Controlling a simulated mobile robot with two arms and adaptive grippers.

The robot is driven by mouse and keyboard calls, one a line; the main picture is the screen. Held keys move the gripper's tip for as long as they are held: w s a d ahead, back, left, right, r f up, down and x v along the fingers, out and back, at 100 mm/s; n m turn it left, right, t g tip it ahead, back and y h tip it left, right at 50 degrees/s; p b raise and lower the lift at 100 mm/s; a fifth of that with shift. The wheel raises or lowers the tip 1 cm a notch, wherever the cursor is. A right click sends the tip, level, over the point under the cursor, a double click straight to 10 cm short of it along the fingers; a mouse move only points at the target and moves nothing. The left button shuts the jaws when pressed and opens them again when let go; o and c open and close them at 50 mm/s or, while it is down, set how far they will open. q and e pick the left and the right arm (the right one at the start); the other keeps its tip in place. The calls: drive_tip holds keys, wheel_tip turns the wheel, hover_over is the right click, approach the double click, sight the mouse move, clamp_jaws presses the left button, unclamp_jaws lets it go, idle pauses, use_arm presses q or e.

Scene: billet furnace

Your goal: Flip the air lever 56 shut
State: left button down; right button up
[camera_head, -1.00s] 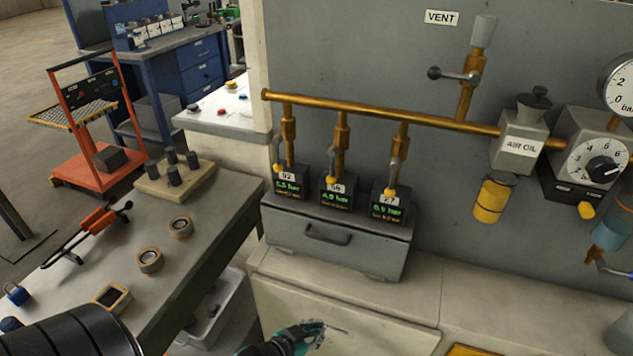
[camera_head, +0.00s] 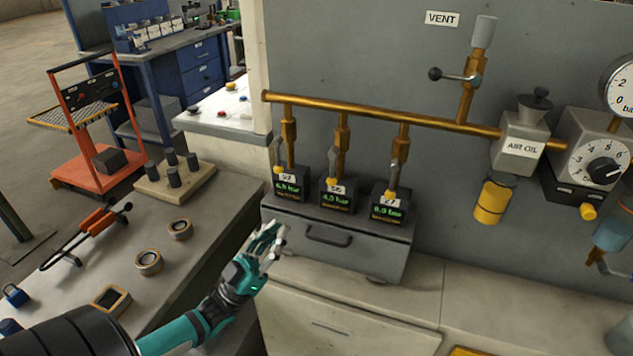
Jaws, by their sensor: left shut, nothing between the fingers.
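Three small air levers hang from a brass pipe, each above a black box with a green display. The lever over the middle box, labelled 56 (camera_head: 338,167), points down with its yellow tip low against the box. The box 56 (camera_head: 337,198) stands between the box 92 (camera_head: 289,188) and the box 27 (camera_head: 389,206). My left gripper (camera_head: 272,243) is shut and empty, below and left of the boxes, in front of the grey drawer unit. It is apart from lever 56. My right gripper is out of view.
The brass pipe (camera_head: 370,113) runs across the grey panel above the boxes. A drawer unit with a dark handle (camera_head: 328,236) lies beneath them. The vent valve (camera_head: 457,76) and air oil unit (camera_head: 520,148) are at right. A bench (camera_head: 120,225) with several parts is at left.

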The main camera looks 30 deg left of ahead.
use_arm(q)
drive_tip(key=shift+s+a+r+t+h, duration=0.3)
drive_tip(key=shift+s+a+r, duration=0.2)
drive_tip(key=p, duration=0.4)
approach(333, 160)
wheel_tip(333, 160, up, 4)
drive_tip(key=w, duration=0.2)
drive_tip(key=w+d, duration=0.1)
drive_tip(key=shift+f, duration=0.35)
